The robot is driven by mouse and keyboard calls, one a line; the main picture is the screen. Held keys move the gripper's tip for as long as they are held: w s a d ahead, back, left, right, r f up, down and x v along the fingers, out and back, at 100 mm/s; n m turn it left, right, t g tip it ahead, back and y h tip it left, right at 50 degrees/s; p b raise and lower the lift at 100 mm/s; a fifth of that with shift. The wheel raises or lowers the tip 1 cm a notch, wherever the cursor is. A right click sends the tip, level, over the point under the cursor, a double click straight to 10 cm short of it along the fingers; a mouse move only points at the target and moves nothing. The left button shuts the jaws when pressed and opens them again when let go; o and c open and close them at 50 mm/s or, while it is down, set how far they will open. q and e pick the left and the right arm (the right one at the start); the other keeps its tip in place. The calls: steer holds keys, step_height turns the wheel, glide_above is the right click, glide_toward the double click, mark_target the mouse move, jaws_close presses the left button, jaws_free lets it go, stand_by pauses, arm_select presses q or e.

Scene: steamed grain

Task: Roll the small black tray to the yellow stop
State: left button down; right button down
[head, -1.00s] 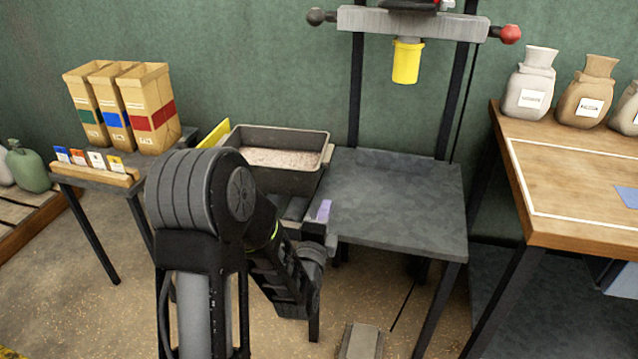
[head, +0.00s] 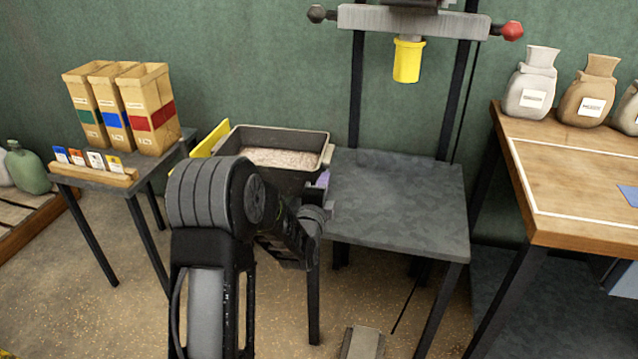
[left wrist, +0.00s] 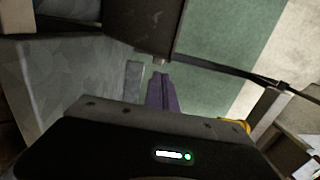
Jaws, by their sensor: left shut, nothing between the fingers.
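The small black tray (head: 285,182), filled with pale grain, stands left of the grey table in the head view. The yellow stop (head: 208,139) is an upright yellow plate close to the tray's left side. My left gripper (head: 322,181) is at the tray's front right corner, its purple fingers partly hidden by my wrist. In the left wrist view the purple fingers (left wrist: 161,92) are together and empty, below a dark block that looks like the tray (left wrist: 138,28). I cannot tell whether they touch it. My right gripper is not in view.
The grey table (head: 400,205) is clear, with a yellow cup (head: 408,60) hanging above it on a frame. Paper bags (head: 150,105) and cards stand on a small side table at left. A wooden table (head: 570,185) with sacks is at right.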

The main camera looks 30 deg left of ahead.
mark_target(294, 172)
arm_select(q)
steer(key=shift+a, duration=0.65)
steer(key=a+b, duration=0.1)
steer(key=a, duration=0.1)
steer(key=a+b, duration=0.1)
steer(key=a, duration=0.1)
steer(key=s+a+b, duration=0.1)
steer(key=a, duration=0.1)
steer(key=shift+a+f, duration=0.2)
steer(key=shift+a, duration=0.2)
steer(key=shift+a+r, duration=0.15)
steer(key=shift+a, duration=0.25)
steer(key=shift+d, duration=0.1)
